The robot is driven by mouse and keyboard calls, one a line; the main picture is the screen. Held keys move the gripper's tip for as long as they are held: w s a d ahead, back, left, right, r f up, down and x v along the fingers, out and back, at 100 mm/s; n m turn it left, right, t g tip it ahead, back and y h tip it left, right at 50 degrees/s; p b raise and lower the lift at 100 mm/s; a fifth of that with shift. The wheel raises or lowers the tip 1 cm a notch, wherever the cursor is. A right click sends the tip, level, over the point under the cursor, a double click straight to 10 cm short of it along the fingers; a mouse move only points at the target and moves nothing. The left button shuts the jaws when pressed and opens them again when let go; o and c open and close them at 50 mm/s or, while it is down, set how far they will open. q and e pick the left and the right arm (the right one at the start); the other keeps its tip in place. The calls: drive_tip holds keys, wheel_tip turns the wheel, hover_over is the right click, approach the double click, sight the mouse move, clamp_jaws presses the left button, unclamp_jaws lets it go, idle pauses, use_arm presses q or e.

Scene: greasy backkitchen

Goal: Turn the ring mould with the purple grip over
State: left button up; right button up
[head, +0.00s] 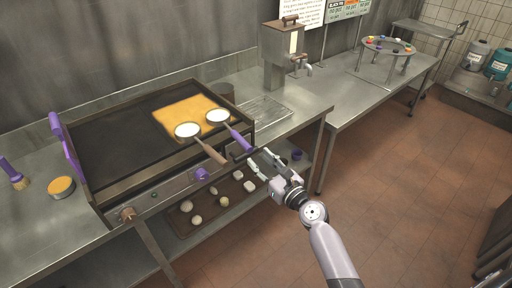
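The ring mould with the purple grip (218,117) lies on the griddle (110,130), at the right edge of a yellow-orange patch. Its ring looks filled with something white. Its purple grip (238,138) points toward the front right, past the griddle's edge. My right gripper (250,156) is at the outer end of this grip. Whether its fingers close on the grip is too small to tell. My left gripper is not in view.
A second ring mould (188,130) with a brown grip lies close on the left. A dispenser (283,50) stands behind on the right. A tray (205,205) with several pale round pieces is on the shelf below. A brush (14,174) and a round yellow-topped item (61,187) lie at the left.

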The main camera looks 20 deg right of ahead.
sight(250, 150)
drive_tip(key=b+x, duration=0.1)
drive_tip(key=x, duration=0.6)
drive_tip(key=shift+w+f+b, duration=0.1)
drive_tip(key=shift+f+b, duration=0.1)
drive_tip(key=shift+b, duration=0.15)
drive_tip(key=shift+w, duration=0.25)
drive_tip(key=shift+c, duration=0.2)
drive_tip(key=shift+s, duration=0.1)
drive_tip(key=c, duration=0.8)
clamp_jaws()
drive_tip(key=shift+r, duration=0.1)
